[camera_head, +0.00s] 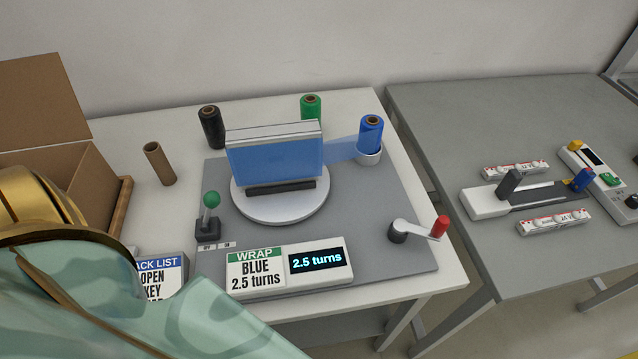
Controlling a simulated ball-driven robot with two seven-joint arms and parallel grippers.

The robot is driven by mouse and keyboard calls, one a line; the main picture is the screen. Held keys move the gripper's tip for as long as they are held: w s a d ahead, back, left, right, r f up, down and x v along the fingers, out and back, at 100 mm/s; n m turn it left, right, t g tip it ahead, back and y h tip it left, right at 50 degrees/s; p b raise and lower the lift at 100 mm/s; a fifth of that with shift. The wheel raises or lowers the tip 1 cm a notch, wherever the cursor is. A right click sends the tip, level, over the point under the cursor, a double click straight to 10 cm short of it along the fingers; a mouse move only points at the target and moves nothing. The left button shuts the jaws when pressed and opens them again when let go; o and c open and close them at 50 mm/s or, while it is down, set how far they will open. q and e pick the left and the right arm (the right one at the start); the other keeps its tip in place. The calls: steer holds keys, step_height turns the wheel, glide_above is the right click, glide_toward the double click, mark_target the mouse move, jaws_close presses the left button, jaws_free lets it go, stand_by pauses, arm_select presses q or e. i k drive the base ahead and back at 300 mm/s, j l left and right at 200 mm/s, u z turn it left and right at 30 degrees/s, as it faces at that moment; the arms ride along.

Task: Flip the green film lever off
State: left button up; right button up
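The film lever has a green ball knob (211,199) on a short grey stem, set in a dark base (208,231) at the left front of the grey machine plate (385,270). The stem leans slightly right in the picture. Two small labels (217,246) lie in front of it, too small to read surely. Blue film runs from the blue roll (370,133) to a blue-wrapped block (275,155) on the round turntable (255,208). The display (318,261) reads 2.5 turns. Neither gripper shows; my gold and teal arm parts fill the lower left.
A card (255,272) reads WRAP BLUE 2.5 turns. A red-handled crank (420,230) stands at the right. Black (211,128) and green (311,107) rolls stand behind. A cardboard tube (160,163) and an open box (55,130) are at left. A partly hidden pack-list card (160,275) lies near the lever.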

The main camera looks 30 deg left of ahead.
mark_target(211, 199)
steer(key=u, duration=1.85)
steer(key=l+u, duration=0.2)
steer(key=l, duration=0.2)
